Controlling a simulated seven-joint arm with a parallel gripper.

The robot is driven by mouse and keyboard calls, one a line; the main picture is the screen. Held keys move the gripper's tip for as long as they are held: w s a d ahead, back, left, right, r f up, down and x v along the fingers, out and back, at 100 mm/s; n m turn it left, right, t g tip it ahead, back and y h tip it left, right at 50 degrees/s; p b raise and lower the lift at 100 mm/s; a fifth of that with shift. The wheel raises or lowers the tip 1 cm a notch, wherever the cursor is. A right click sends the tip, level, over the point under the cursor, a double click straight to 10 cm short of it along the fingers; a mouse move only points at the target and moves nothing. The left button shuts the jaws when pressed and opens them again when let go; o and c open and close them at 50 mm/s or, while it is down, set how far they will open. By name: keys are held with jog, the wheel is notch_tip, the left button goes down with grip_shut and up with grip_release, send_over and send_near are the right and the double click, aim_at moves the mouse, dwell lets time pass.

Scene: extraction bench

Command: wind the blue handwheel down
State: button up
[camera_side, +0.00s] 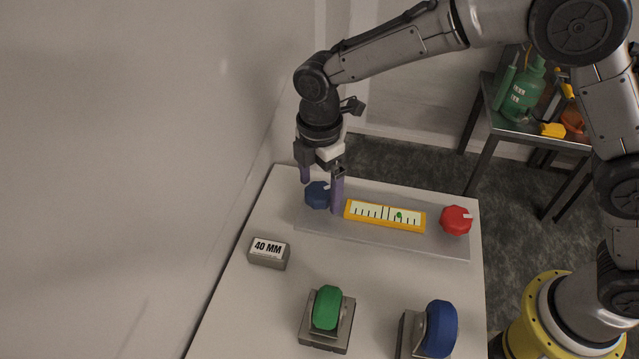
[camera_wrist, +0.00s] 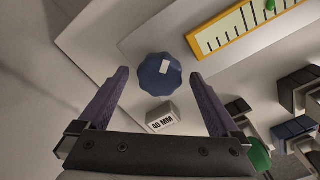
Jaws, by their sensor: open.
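The blue handwheel (camera_side: 317,195) is a scalloped knob with a white mark, at the left end of a grey plate (camera_side: 350,237). In the wrist view the blue handwheel (camera_wrist: 160,76) lies ahead, between the lines of the two fingers. My gripper (camera_side: 321,196) is open, its purple fingers on either side of the blue handwheel in the side view. In the wrist view my gripper (camera_wrist: 162,85) holds nothing. A yellow-framed scale (camera_side: 385,215) with a green marker (camera_side: 398,216) right of its middle lies beside the handwheel.
A red handwheel (camera_side: 456,220) is at the plate's right end. A block reading "40 MM" (camera_side: 268,253) stands on the bench's left. A green wheel (camera_side: 327,307) and a larger blue wheel (camera_side: 440,328) stand on mounts at the front. A side table (camera_side: 535,134) with a green cylinder is behind.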

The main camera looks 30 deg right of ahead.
jog(key=c, duration=1.4)
jog(key=m, duration=0.6)
jog(key=shift+m, duration=0.4)
jog(key=m, duration=1.2)
jog(key=shift+r+m, duration=0.1)
jog(key=shift+m, duration=0.2)
jog(key=m, duration=0.6)
jog(key=shift+m, duration=0.4)
